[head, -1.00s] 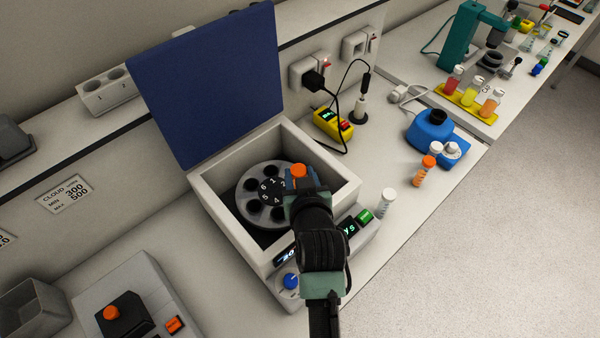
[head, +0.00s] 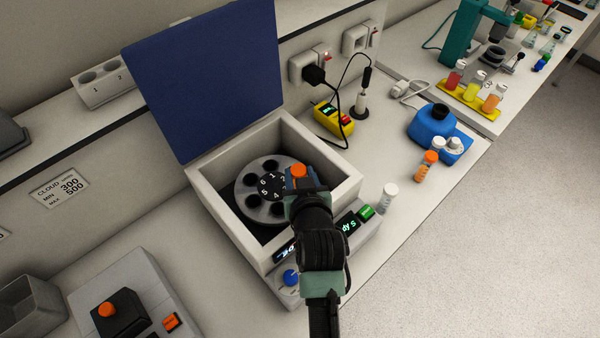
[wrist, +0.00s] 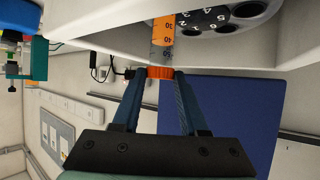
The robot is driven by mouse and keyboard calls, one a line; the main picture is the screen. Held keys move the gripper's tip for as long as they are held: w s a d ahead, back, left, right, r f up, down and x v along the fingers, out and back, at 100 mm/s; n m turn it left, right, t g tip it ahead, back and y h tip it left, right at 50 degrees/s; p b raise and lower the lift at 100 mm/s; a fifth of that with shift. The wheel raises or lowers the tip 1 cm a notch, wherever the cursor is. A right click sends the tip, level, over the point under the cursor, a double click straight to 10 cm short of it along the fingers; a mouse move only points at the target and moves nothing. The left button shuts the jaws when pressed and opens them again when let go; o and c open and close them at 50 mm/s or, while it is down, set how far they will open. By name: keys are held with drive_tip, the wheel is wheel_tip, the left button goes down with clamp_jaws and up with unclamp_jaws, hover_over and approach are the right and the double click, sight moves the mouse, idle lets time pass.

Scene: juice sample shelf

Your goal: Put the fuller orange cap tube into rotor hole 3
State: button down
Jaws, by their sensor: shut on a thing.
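My gripper (head: 300,184) is shut on an orange cap tube (head: 299,170), gripping it at the cap. In the wrist view the tube (wrist: 163,34) shows orange contents and graduation marks. The grey rotor (head: 240,189) sits inside the open centrifuge (head: 215,200), with numbers 6, 1, 2, 5 and 4 readable. Hole 3 is hidden by my gripper. I cannot tell whether the tube tip is in a hole.
The blue lid (head: 205,75) stands open behind the rotor. The centrifuge's front wall is under my wrist. A grey machine (head: 150,285) is at the lower left.

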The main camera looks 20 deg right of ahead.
drive_tip(key=shift+f+b, duration=1.75)
drive_tip(key=shift+f, duration=0.7)
idle(0.4)
drive_tip(key=shift+c, duration=1.8)
unclamp_jaws()
drive_tip(key=b+v, duration=0.2)
drive_tip(key=v, duration=1.1)
